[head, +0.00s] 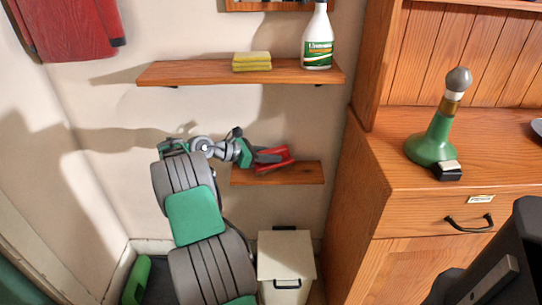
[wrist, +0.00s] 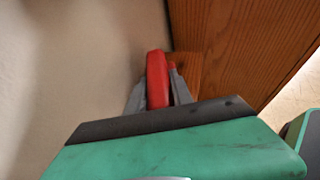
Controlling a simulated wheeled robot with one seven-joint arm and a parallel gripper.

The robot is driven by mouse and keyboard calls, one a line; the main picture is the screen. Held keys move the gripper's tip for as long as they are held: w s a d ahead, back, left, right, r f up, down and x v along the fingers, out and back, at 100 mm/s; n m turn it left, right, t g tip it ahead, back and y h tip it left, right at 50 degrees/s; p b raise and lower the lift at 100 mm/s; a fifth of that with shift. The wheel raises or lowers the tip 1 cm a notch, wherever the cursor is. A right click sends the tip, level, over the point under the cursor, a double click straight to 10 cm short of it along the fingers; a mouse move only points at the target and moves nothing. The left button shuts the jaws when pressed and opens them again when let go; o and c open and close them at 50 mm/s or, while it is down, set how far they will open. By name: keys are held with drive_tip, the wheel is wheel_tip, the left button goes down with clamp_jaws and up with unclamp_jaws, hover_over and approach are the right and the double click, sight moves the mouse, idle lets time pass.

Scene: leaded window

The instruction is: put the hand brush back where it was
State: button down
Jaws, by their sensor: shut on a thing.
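The hand brush (head: 277,165) is red and is held at my gripper (head: 270,156), just at the small lower wall shelf (head: 307,173). In the wrist view the red brush (wrist: 157,78) stands between the two grey fingers of my gripper (wrist: 158,92), which are shut on it. Most of the brush is hidden by the fingers and the palm, and its bristles cannot be made out. In the head view it overlaps the left and middle part of the shelf. I cannot tell whether it touches the board.
Above is a longer shelf (head: 200,73) with yellow sponges (head: 252,62) and a spray bottle (head: 317,40). A wooden cabinet (head: 345,220) stands close on the right, bearing a green bottle-like object (head: 435,140). A white bin (head: 286,262) stands below. The lower shelf's right end is bare.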

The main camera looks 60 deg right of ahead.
drive_tip(key=shift+f+p, duration=0.3)
drive_tip(key=shift+f, duration=0.3)
drive_tip(key=c, duration=1.1)
unclamp_jaws()
drive_tip(key=shift+o, duration=0.2)
